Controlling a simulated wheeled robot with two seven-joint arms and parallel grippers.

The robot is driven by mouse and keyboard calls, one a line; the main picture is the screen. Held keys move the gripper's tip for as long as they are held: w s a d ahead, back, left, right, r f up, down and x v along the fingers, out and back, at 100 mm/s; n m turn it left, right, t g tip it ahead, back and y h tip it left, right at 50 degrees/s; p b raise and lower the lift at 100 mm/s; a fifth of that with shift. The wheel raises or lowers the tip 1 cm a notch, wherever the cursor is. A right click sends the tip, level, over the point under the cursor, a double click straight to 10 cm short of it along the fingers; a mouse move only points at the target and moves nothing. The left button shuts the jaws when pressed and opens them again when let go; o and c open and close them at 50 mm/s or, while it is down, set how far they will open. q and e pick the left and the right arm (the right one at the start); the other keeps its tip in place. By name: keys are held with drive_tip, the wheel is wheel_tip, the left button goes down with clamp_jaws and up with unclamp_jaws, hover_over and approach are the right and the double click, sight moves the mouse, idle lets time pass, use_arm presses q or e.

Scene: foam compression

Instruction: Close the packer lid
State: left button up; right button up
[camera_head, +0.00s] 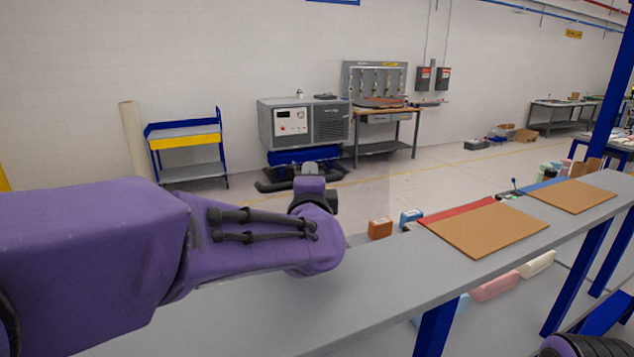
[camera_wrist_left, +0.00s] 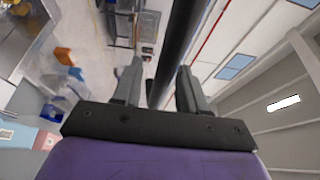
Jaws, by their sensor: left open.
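No packer lid can be clearly picked out in either view. My left arm reaches in from the left over the grey table (camera_head: 375,285) in the head view. My left gripper (camera_head: 312,172) is at the arm's far end, partly hidden by the wrist. In the left wrist view the gripper (camera_wrist_left: 157,75) is open, its two fingers apart. A long dark bar (camera_wrist_left: 183,40) runs through the gap between the fingers in that picture. I cannot tell whether it is between them or behind. A faint see-through panel (camera_head: 375,190) seems to show right of the gripper. My right gripper is out of view.
Orange (camera_head: 380,228) and blue (camera_head: 411,217) items stand by the table's far edge. Brown boards (camera_head: 485,230) (camera_head: 570,196) lie along the table, one beside a red strip (camera_head: 455,213). A blue post (camera_head: 612,75) rises at right. A grey machine (camera_head: 303,125) stands by the back wall.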

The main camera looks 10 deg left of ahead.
use_arm(q)
drive_tip(key=shift+s+r, duration=0.1)
drive_tip(key=shift+s, duration=0.1)
drive_tip(key=shift+w+a, duration=0.1)
drive_tip(key=shift+w, duration=0.05)
clamp_jaws()
drive_tip(key=w+a+f, duration=0.3)
drive_tip(key=w+a, duration=0.2)
drive_tip(key=w, duration=0.3)
drive_tip(key=w+a+f, duration=0.3)
drive_tip(key=w+a, duration=0.2)
drive_tip(key=w, duration=0.3)
drive_tip(key=shift+a+f, duration=0.35)
drive_tip(key=shift+a, duration=0.05)
unclamp_jaws()
drive_tip(key=shift+d, duration=0.1)
